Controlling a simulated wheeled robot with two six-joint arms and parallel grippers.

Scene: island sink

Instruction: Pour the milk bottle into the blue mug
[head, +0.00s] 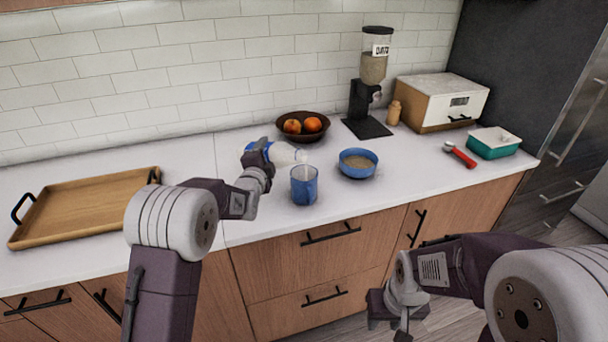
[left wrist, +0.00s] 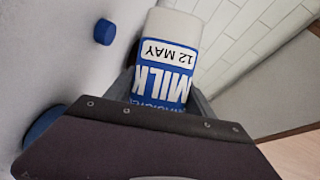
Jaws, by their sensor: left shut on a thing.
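My left gripper (head: 262,158) is shut on the milk bottle (head: 285,153), which lies nearly on its side with its narrow white end to the right. That end is beside and above the rim of the blue mug (head: 304,188), which stands upright on the counter. Any milk flow is too small to make out. The left wrist view shows the bottle (left wrist: 180,55) between the fingers, its MILK label upside down. A blue shape (left wrist: 42,125) at lower left there is partly hidden by the gripper. My right gripper (head: 393,322) is low in front of the drawers, empty and apparently open.
A blue bowl (head: 358,169) with contents stands right of the mug, and a fruit bowl (head: 303,136) behind it. A wooden tray (head: 80,212) is at left. A dispenser (head: 374,75), bread box (head: 440,100) and green container (head: 494,147) are at right. A small blue cylinder (left wrist: 104,31) is on the counter.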

